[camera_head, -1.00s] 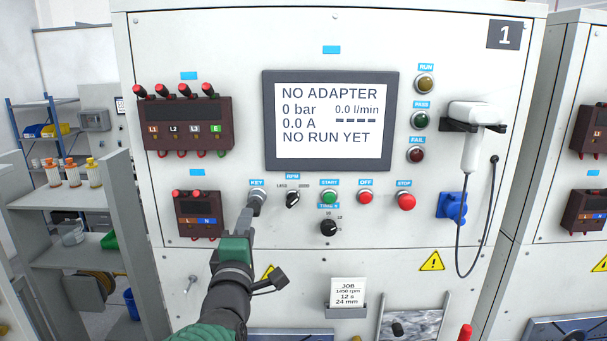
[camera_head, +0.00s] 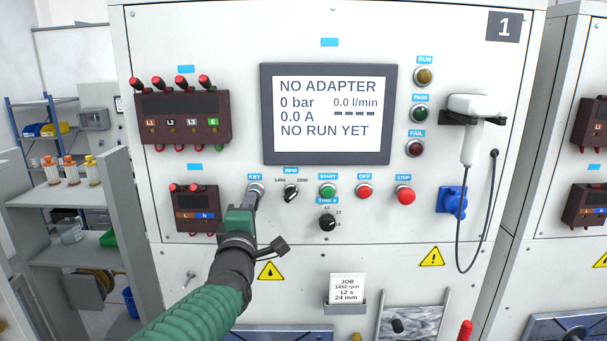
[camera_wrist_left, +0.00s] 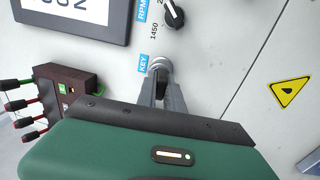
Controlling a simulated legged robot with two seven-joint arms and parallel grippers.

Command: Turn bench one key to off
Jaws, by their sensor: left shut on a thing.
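The panel of bench 1 fills the head view, with its key switch (camera_head: 257,187) under the blue KEY label (camera_head: 255,176). My left gripper (camera_head: 253,197) reaches up to the switch from below. In the left wrist view, its two grey fingers (camera_wrist_left: 160,88) are shut on the dark key (camera_wrist_left: 160,82) in front of the round metal collar. The fingers hide most of the key, so I cannot tell its exact angle. The bench screen (camera_head: 326,112) reads NO ADAPTER, 0 bar, 0.0 A, NO RUN YET. My right gripper is not in view.
The RPM knob (camera_head: 291,192) sits close to the right of the key. Green START (camera_head: 328,190), red OFF (camera_head: 364,190) and red STOP (camera_head: 405,195) buttons follow. A dark L/N terminal block (camera_head: 196,208) is close on the left. A hand-held device (camera_head: 470,130) hangs at right.

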